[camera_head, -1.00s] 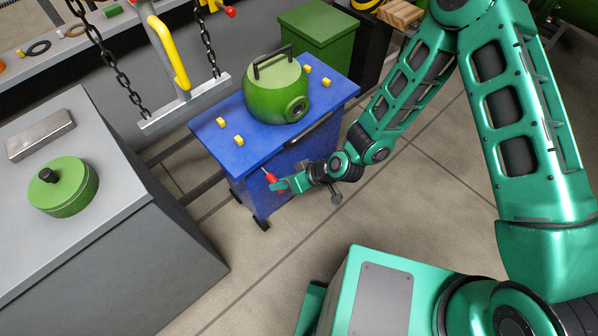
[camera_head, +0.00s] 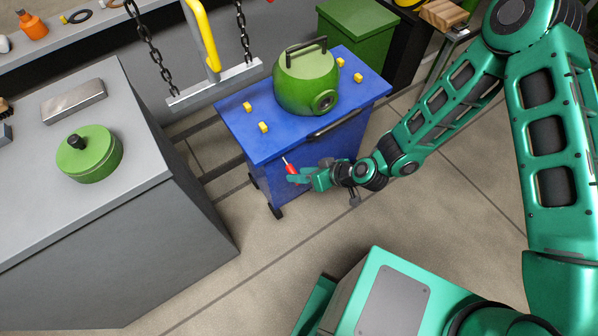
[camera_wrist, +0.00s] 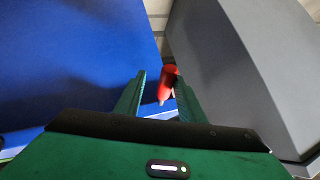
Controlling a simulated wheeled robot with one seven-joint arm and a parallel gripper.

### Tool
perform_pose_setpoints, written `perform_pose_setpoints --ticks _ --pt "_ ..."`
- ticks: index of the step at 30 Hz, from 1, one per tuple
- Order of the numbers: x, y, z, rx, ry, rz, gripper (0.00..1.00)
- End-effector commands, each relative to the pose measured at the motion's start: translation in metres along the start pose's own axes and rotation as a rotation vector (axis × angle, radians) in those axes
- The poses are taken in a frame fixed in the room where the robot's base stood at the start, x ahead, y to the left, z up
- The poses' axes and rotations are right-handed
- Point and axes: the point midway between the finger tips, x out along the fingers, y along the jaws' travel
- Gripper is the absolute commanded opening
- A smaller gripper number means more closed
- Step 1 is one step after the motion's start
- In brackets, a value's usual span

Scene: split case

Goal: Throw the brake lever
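The brake lever shows as a thin rod with a red handle (camera_head: 292,170) at the front left of the blue cart (camera_head: 258,135). In the wrist view, the red handle (camera_wrist: 168,80) lies between my fingertips, nearer the right finger. My gripper (camera_head: 296,178) reaches in from the right, low beside the cart's front. In the wrist view, the fingers of my gripper (camera_wrist: 161,86) are apart, with a gap on the left of the handle. Firm contact cannot be made out. The lever's lower end is hidden.
A green rounded casing (camera_head: 306,85) stands on the cart among several yellow blocks. A grey bench (camera_head: 130,185) with a green lid (camera_head: 90,153) and a metal bar (camera_head: 74,101) is on the left. A chain-hung beam (camera_head: 215,84) hangs behind. The floor in front is clear.

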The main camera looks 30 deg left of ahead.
Motion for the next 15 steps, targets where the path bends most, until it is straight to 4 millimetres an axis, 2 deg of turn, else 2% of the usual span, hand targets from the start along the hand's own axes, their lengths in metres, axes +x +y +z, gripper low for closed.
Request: perform_pose_setpoints --ticks 8,11,15 --pt "-0.004 -0.004 0.001 0.002 -0.003 -0.007 0.36" --pt "-0.014 -0.003 0.0 0.002 -0.002 -0.006 0.36" --pt "-0.038 -0.001 -0.001 0.003 -0.002 -0.005 0.36"
